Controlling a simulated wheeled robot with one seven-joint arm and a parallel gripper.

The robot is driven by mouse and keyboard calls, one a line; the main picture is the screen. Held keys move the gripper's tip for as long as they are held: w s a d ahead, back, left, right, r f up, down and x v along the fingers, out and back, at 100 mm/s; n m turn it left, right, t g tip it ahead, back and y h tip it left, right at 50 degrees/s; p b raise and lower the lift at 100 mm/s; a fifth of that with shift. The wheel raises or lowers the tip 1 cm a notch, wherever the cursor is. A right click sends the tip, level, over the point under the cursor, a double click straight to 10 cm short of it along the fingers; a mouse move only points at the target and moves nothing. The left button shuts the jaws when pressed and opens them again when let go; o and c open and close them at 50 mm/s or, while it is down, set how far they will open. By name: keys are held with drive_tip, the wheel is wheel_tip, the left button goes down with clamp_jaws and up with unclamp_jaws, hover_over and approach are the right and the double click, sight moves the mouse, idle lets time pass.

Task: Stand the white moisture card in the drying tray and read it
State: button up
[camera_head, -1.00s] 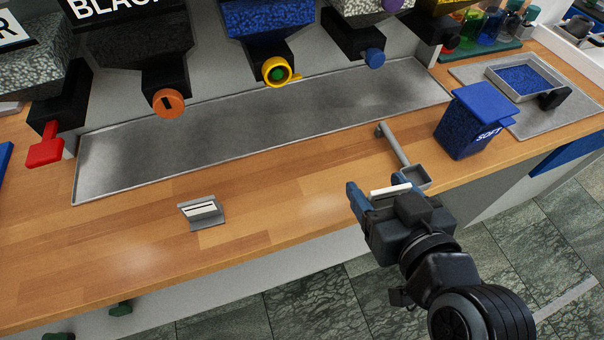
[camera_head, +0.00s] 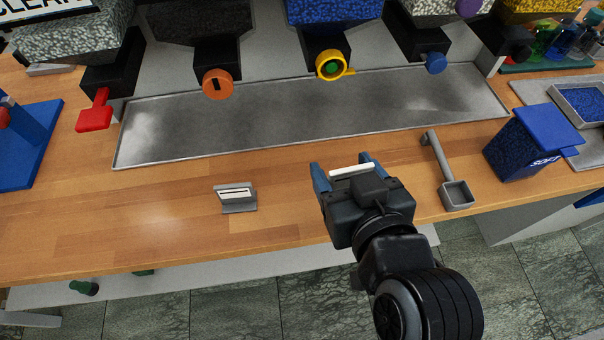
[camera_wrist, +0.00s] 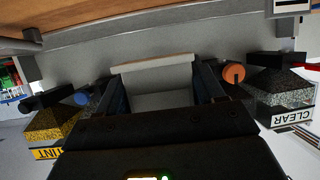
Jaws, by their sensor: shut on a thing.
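My gripper (camera_head: 345,172) is above the wooden counter, just in front of the long grey metal strip. It is shut on the white moisture card (camera_head: 352,170), which shows edge-on as a thin white bar between the blue fingers. In the wrist view the card (camera_wrist: 152,64) spans the gap between the two fingers (camera_wrist: 160,88); no reading on it can be made out. The drying tray (camera_head: 557,103), a pale shallow tray with blue granules, is at the far right, partly cut off by the picture edge and well away from my gripper.
A small grey stand with a white label (camera_head: 237,197) sits left of my gripper. A grey square-cupped scoop (camera_head: 457,193) and the blue lidded SOFT bin (camera_head: 520,150) lie between my gripper and the tray. Hoppers with coloured knobs (camera_head: 218,83) hang behind the metal strip (camera_head: 300,118).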

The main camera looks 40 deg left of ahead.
hover_over(301, 184)
wheel_tip(301, 184, down, 5)
drive_tip(key=shift+r+p, duration=0.2)
drive_tip(key=shift+p, duration=0.15)
drive_tip(key=shift+f+p, duration=0.45)
drive_tip(key=shift+f, duration=1.3)
drive_tip(key=shift+f, duration=0.1)
drive_tip(key=shift+f, duration=0.15)
drive_tip(key=o, duration=1)
drive_tip(key=shift+w+r+b+v, duration=0.1)
drive_tip(key=shift+r+b+v, duration=0.15)
drive_tip(key=shift+v, duration=1.05)
drive_tip(key=shift+w+r+b+v, duration=0.15)
drive_tip(key=shift+b+v, duration=0.15)
drive_tip(key=shift+v, duration=1.05)
drive_tip(key=shift+r+b+v, duration=0.15)
drive_tip(key=shift+b+v, duration=0.15)
drive_tip(key=shift+v, duration=1)
drive_tip(key=shift+a, duration=0.1)
